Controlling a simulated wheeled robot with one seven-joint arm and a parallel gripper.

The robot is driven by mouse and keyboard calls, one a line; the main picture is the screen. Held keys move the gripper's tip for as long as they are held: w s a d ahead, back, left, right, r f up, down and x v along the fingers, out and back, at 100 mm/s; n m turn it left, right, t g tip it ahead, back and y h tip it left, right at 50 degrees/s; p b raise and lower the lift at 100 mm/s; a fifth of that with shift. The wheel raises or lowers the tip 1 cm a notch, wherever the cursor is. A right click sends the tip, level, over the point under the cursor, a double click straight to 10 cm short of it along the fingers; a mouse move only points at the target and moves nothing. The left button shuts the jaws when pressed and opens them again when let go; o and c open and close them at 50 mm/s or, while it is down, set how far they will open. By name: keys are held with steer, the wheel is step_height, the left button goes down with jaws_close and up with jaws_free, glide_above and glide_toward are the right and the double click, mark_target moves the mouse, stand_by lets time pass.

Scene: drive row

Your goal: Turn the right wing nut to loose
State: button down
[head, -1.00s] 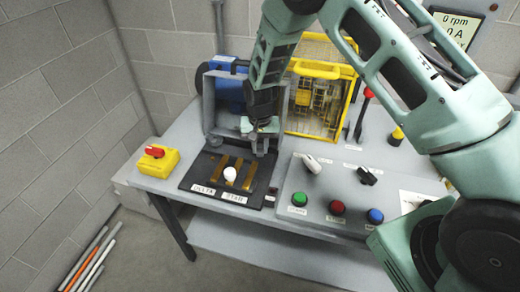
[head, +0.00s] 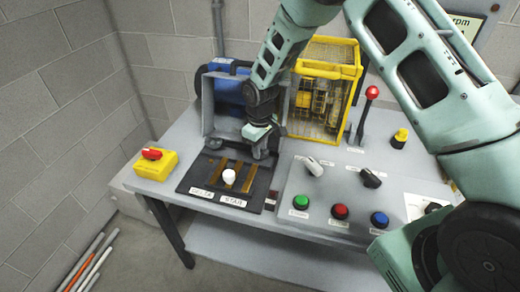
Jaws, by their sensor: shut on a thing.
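My gripper (head: 262,152) points down at the far right corner of the black terminal board (head: 262,192), just in front of the grey open-fronted box (head: 208,108). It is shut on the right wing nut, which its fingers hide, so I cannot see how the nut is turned. The board carries brass strips (head: 248,178), a white knob (head: 228,176) and labels reading DELTA and STAR.
A yellow cage (head: 352,72) and a red-knobbed lever (head: 372,92) stand right of my gripper. A panel with two switches (head: 371,178) and green, red and blue buttons (head: 340,212) lies at front right. A red stop button (head: 151,153) on a yellow box is at left.

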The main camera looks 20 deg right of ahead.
steer(key=shift+r+n, duration=0.1)
steer(key=shift+n, duration=1.8)
steer(key=c, duration=1.2)
jaws_free()
steer(key=shift+c, duration=0.2)
step_height(320, 180, up, 17)
steer(key=b, duration=0.2)
steer(key=shift+r, duration=0.2)
